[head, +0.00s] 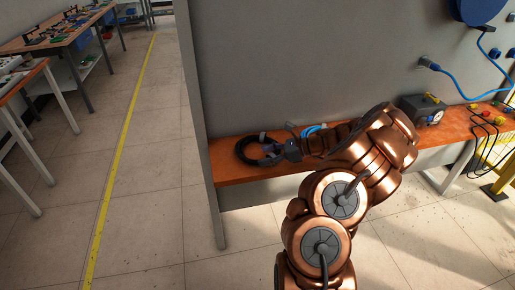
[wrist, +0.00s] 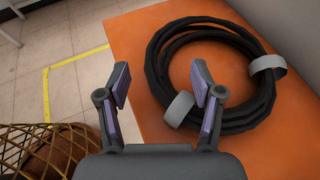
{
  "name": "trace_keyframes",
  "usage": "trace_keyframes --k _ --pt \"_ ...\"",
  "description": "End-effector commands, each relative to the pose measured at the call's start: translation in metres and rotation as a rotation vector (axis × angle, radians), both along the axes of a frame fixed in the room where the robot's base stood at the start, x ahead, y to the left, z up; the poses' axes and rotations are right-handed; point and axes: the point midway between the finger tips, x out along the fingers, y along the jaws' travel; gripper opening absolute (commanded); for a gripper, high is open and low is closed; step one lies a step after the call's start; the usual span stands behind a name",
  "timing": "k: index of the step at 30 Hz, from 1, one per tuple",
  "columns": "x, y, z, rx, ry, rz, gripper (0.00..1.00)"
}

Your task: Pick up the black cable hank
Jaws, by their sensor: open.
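The black cable hank (wrist: 160,68) is a coiled ring lying flat on the orange bench top (wrist: 122,38), with pale grey bands around it on two sides. In the head view the hank (head: 242,150) lies at the left end of the bench, partly hidden by my gripper. My gripper (wrist: 158,88) is open and empty in the wrist view. Its right finger overlaps the left part of the ring in the picture, and its left finger is over the floor beyond the bench edge. I cannot tell whether the right finger touches the cable.
A blue coil (head: 313,130) lies behind my wrist on the bench. A dark box with a gauge (head: 424,111) and cables with coloured plugs are farther right. A grey wall panel (head: 285,60) stands behind the bench. Open floor with a yellow line (head: 117,155) is to the left.

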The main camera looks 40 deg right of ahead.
Motion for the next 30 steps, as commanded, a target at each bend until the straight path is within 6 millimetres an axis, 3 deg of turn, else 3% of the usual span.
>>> trace_keyframes --k 4,12,30 --pt "0.012 0.013 -0.007 0.002 0.002 0.002 0.66" --pt "0.015 0.015 -0.010 -0.001 0.000 -0.001 0.66" --pt "0.015 0.015 -0.010 -0.001 0.002 0.000 0.04"
